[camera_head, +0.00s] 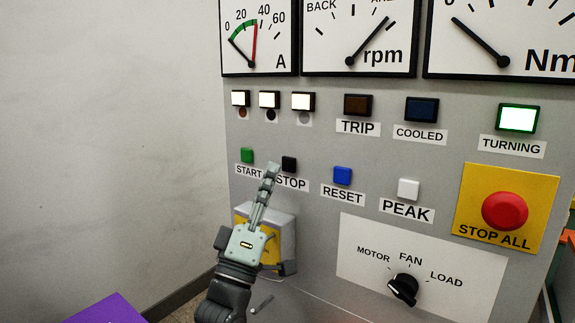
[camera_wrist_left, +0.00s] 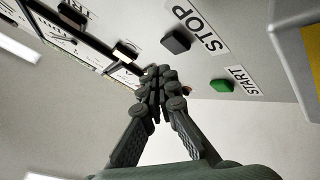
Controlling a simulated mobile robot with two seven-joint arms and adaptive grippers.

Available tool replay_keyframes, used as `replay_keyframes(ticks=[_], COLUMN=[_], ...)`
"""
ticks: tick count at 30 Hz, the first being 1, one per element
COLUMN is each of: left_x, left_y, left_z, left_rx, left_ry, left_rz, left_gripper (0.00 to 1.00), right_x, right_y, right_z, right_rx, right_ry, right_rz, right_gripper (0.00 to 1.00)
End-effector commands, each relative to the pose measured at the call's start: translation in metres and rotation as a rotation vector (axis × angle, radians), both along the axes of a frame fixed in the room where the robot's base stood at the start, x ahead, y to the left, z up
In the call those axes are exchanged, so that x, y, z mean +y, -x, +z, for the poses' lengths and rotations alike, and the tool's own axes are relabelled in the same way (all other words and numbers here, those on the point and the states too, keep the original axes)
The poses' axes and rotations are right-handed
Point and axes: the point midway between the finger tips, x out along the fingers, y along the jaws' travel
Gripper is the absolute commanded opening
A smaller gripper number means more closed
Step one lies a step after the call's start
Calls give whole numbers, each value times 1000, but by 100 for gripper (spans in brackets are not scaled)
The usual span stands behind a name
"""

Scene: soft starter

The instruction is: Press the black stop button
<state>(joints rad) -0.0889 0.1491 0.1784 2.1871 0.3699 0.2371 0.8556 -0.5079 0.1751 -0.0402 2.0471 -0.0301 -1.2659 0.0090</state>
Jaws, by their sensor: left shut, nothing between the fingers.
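The black stop button (camera_head: 289,164) sits on the grey panel above the STOP label, between the green start button (camera_head: 247,155) and the blue reset button (camera_head: 342,175). My left gripper (camera_head: 272,168) is shut and empty, its fingertips just left of and slightly below the stop button in the head view, partly covering the label's edge. In the left wrist view, the stop button (camera_wrist_left: 176,42) and green start button (camera_wrist_left: 221,86) are both in plain sight beyond the shut fingertips (camera_wrist_left: 155,80). I cannot tell whether the fingertips touch the panel. My right gripper is out of view.
A red STOP ALL button (camera_head: 505,211) on a yellow plate, a white peak button (camera_head: 409,188) and a black selector knob (camera_head: 403,289) are to the right. A box with a yellow plate (camera_head: 287,236) juts out below the start button. A purple surface (camera_head: 105,310) is lower left.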

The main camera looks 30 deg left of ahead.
Motion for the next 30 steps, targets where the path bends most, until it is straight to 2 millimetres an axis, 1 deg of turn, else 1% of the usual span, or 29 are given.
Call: replay_keyframes(ticks=[1,6,12,30], left_x=[0,2,3,3], left_y=[6,22,35,35], left_z=[0,0,0,0], left_rx=[1,1,1,-1], left_ry=[-1,-1,-1,0], left_rz=[0,0,-1,0], left_gripper=[0,0,0,0], right_x=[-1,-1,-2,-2], right_y=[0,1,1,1], right_z=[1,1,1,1], right_rx=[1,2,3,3], right_ry=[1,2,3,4], right_rz=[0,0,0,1], right_gripper=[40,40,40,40])
